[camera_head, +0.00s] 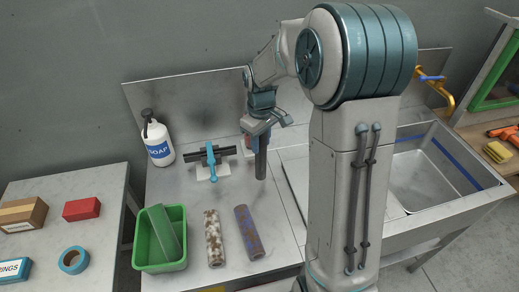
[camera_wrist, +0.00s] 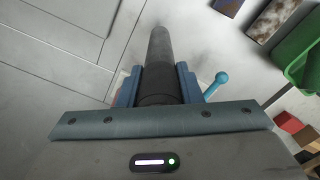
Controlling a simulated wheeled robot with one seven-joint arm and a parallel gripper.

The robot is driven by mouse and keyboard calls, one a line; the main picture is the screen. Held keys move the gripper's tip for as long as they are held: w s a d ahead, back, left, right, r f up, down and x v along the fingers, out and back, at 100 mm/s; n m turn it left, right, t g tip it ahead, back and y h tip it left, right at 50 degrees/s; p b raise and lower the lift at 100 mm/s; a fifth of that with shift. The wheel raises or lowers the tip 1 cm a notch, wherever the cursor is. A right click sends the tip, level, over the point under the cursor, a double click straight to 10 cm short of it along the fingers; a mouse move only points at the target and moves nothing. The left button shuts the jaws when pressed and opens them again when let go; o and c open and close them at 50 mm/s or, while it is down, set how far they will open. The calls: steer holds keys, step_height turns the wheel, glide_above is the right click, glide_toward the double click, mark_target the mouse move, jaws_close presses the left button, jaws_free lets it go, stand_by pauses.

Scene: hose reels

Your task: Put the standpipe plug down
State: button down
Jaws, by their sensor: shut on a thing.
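My gripper (camera_head: 262,124) is shut on a dark grey cylinder, which I take to be the standpipe plug (camera_head: 261,164). The plug hangs upright below the jaws over the steel counter (camera_head: 190,192), to the right of a blue-handled clamp (camera_head: 211,163). In the wrist view the plug (camera_wrist: 158,48) extends away from between the two blue fingers (camera_wrist: 158,84). I cannot tell whether its lower end touches the counter. The jaws hide its upper end.
A soap bottle (camera_head: 158,145) stands at the back left. A green bin (camera_head: 142,250) and two worn tubes, one whitish-brown (camera_head: 213,238) and one purplish (camera_head: 249,232), are at the front. A sink (camera_head: 425,180) is to the right. The counter between clamp and tubes is clear.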

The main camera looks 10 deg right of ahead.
mark_target(261, 151)
steer(key=shift+f+p, duration=0.5)
steer(key=shift+f, duration=1.5)
steer(key=shift+f, duration=0.15)
steer(key=c, duration=1)
jaws_free()
